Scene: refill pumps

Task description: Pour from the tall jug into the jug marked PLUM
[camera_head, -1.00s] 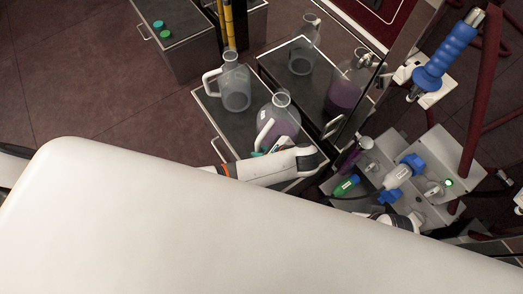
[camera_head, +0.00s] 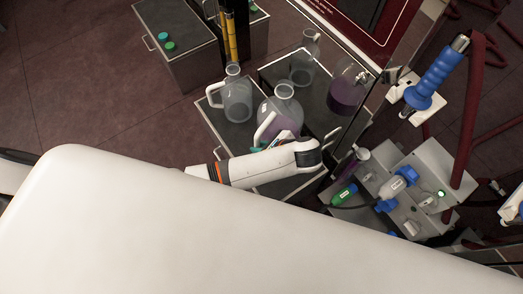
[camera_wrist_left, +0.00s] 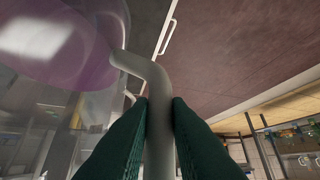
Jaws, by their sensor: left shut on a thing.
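A round clear jug (camera_head: 285,106) with purple liquid is at the middle of the head view. My left gripper (camera_head: 282,140) is shut on its pale handle (camera_wrist_left: 156,80), which runs between the dark green fingers in the left wrist view. The jug's purple body (camera_wrist_left: 65,45) fills the upper left there. A narrower greyish jug (camera_head: 237,101) stands upright on the dark cabinet top, close left of the held jug, and looks empty. I cannot read PLUM on either jug, and cannot tell the held jug's exact tilt or clearance.
Another clear jug (camera_head: 302,68) and a purple-filled jug (camera_head: 345,93) show beyond, possibly as reflections in a glossy panel. A grey unit (camera_head: 430,170) with bottles and a blue-handled tool (camera_head: 437,75) stand at right. A cabinet (camera_head: 185,55) with green caps stands at upper left.

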